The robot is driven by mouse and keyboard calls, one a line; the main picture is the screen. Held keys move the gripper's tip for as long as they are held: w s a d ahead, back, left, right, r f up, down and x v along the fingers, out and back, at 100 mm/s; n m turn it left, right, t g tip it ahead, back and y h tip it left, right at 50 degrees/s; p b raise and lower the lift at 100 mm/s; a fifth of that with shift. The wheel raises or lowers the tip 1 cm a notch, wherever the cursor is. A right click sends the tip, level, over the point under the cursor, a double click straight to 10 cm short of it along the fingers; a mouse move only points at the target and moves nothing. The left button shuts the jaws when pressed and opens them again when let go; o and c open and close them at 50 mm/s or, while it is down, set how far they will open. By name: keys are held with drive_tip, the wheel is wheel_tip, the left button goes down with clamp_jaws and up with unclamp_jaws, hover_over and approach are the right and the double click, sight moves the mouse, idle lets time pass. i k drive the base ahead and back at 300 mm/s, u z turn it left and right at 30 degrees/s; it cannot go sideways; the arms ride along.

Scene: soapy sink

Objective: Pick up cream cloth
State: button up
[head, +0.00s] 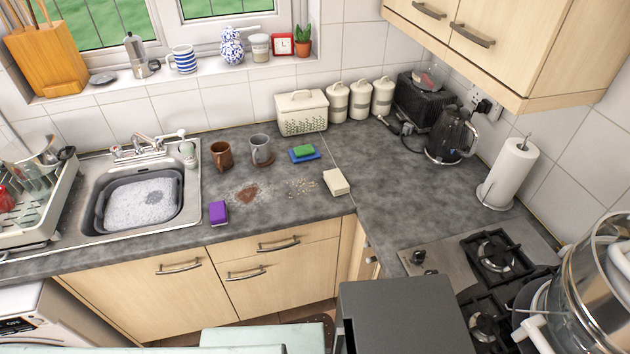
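The cream cloth (336,182) looks like a small, thick, folded block. It lies flat on the dark grey worktop (395,190), near the inner corner of the counter's front edge. Nothing covers it in the head view. A patch of pale crumbs lies just to its left, apart from it. My gripper does not show in this view.
A purple sponge (218,212) and brown spill (247,193) lie left. Two mugs (220,154) (261,149) and a green sponge on a blue cloth (304,155) stand behind. The soapy sink (187,218) is far left, the hob (480,275) front right. Worktop right of the cloth is clear.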

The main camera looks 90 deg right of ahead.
sight(336, 182)
drive_tip(key=u, duration=0.65)
drive_tip(key=i, duration=0.3)
drive_tip(key=z, duration=4.15)
drive_tip(key=k, duration=0.9)
drive_tip(key=z, duration=0.2)
drive_tip(key=i, duration=0.9)
drive_tip(key=u, duration=0.05)
